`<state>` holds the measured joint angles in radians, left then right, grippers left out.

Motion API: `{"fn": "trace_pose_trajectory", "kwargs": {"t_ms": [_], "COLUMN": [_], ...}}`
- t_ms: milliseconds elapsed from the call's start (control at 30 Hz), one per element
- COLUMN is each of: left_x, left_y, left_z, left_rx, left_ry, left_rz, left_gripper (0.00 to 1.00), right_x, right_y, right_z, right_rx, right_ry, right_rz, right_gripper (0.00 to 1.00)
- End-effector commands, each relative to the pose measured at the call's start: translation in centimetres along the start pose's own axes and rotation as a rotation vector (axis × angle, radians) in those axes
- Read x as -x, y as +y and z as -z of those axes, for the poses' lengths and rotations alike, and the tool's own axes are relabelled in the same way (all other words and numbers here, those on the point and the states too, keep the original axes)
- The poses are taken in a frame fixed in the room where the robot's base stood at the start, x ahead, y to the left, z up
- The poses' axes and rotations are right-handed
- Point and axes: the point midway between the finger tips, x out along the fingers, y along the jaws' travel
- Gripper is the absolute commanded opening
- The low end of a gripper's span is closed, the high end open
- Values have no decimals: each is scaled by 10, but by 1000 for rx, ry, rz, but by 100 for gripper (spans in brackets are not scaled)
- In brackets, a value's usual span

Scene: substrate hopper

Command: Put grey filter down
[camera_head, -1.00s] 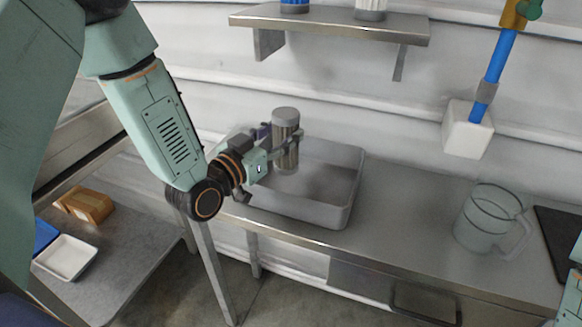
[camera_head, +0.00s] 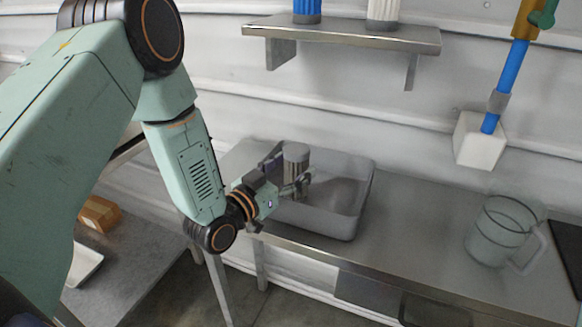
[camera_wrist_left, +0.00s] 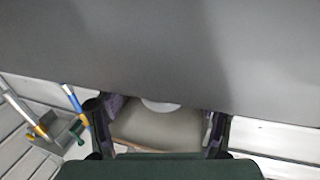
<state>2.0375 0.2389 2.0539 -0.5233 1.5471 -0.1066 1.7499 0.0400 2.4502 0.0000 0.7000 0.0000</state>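The fingers look spread. My right gripper is not in view.
A clear jug (camera_head: 497,232) stands on the bench (camera_head: 415,222) at right, with free bench between it and the tray. A shelf (camera_head: 345,38) with bottles is above. A blue tube with a white block (camera_head: 480,142) hangs at right.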

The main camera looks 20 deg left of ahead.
Motion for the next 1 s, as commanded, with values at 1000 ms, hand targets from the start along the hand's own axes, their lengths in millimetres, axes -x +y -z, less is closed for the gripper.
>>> {"fn": "trace_pose_trajectory", "kwargs": {"t_ms": [1000], "left_x": [96], "left_y": [-1], "left_z": [1], "left_rx": [4], "left_ry": [0], "left_rz": [6], "left_gripper": [75], "right_x": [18], "right_y": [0], "right_z": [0], "right_rx": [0], "right_ry": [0], "right_rz": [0], "right_gripper": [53]}}
